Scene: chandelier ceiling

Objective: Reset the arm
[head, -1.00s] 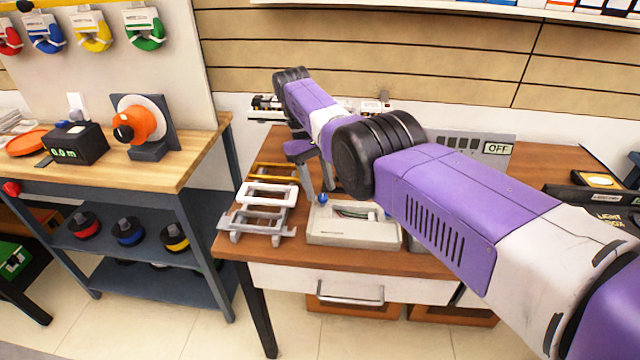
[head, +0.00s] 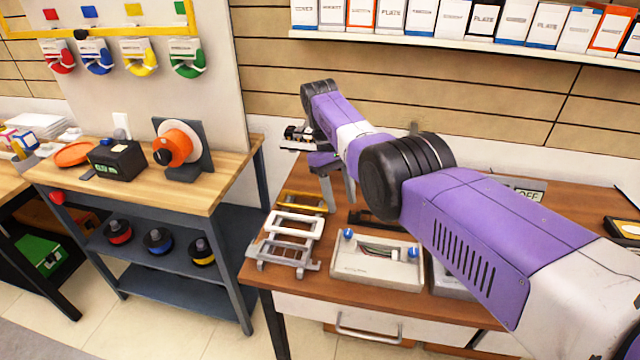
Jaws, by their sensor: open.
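My arm reaches from the lower right over the brown desk (head: 262,275) towards the back wall. It bends down to my gripper (head: 338,188), whose two grey fingers hang apart. No object shows between the fingers, though the arm hides part of the view around them. The gripper is above the back of the desk, behind a light grey tray (head: 362,272) with blue knobs and to the right of a white frame rack (head: 292,226).
A yellow frame (head: 303,201) lies behind the white rack. A second grey tray (head: 440,288) and a box marked OFF (head: 528,194) are partly hidden by my arm. A wooden workbench (head: 215,190) with an orange spool (head: 180,146) stands left. A shelf of boxes (head: 440,42) hangs above.

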